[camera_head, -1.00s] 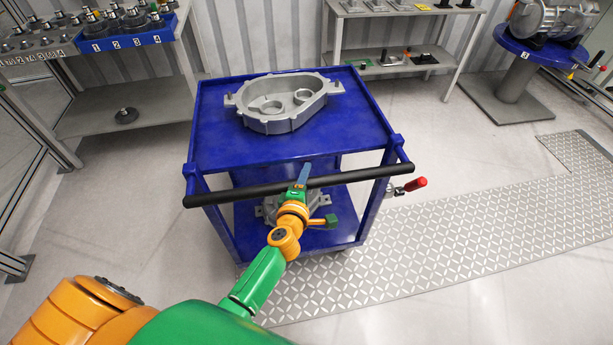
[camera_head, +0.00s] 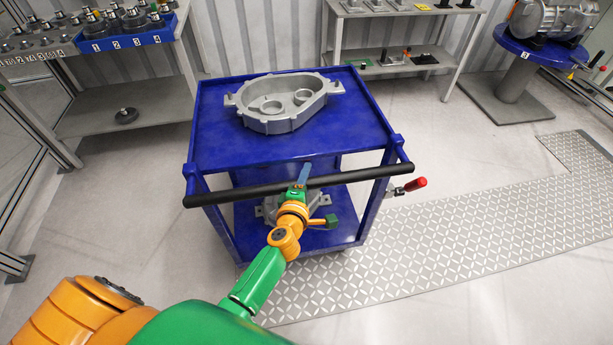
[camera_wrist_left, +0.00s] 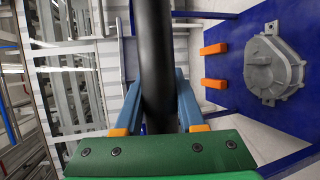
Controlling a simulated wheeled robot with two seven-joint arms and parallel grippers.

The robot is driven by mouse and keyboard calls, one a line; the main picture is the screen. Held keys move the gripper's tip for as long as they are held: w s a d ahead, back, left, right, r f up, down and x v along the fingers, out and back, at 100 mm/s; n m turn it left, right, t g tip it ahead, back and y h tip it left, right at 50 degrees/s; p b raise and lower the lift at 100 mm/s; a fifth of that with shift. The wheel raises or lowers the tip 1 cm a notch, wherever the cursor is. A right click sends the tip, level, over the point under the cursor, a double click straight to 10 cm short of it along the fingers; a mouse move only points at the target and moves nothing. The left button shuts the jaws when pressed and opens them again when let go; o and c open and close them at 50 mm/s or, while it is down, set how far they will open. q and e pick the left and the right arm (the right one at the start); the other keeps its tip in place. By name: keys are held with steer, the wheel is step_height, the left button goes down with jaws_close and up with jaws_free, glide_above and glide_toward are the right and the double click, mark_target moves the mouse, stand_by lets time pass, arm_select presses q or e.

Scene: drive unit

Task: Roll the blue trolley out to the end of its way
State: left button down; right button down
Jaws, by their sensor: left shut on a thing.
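The blue trolley (camera_head: 212,144) stands in the middle of the head view, with a black handle bar (camera_head: 345,177) across its near side. A grey metal housing (camera_head: 283,118) lies on its top shelf. Another grey casting (camera_head: 265,210) sits on the lower shelf, partly hidden by my arm; it also shows in the left wrist view (camera_wrist_left: 272,68). My left gripper (camera_head: 303,177) is shut on the handle bar near its middle. In the left wrist view my left gripper (camera_wrist_left: 159,100) has a finger on each side of the bar (camera_wrist_left: 157,45). My right gripper is not in view.
A red-handled lever (camera_head: 415,184) sticks out at the trolley's right side. A patterned metal floor plate (camera_head: 450,240) runs along the right. A shelf with a blue bin (camera_head: 125,40) stands at back left, a bench (camera_head: 400,70) behind, a round blue stand (camera_head: 540,48) at back right.

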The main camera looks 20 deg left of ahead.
arm_select(q)
steer(key=shift+s+d+f+p, duration=0.1)
steer(key=shift+s+d+p, duration=0.2)
steer(key=shift+s+p, duration=0.05)
steer(key=shift+s+d, duration=0.15)
steer(key=shift+s, duration=0.1)
steer(key=c, duration=0.5)
jaws_free()
steer(key=shift+s+d, duration=0.1)
steer(key=shift+s+r, duration=0.2)
steer(key=shift+s, duration=0.1)
steer(key=p+v, duration=0.1)
steer(key=v, duration=0.5)
steer(key=shift+s, duration=0.2)
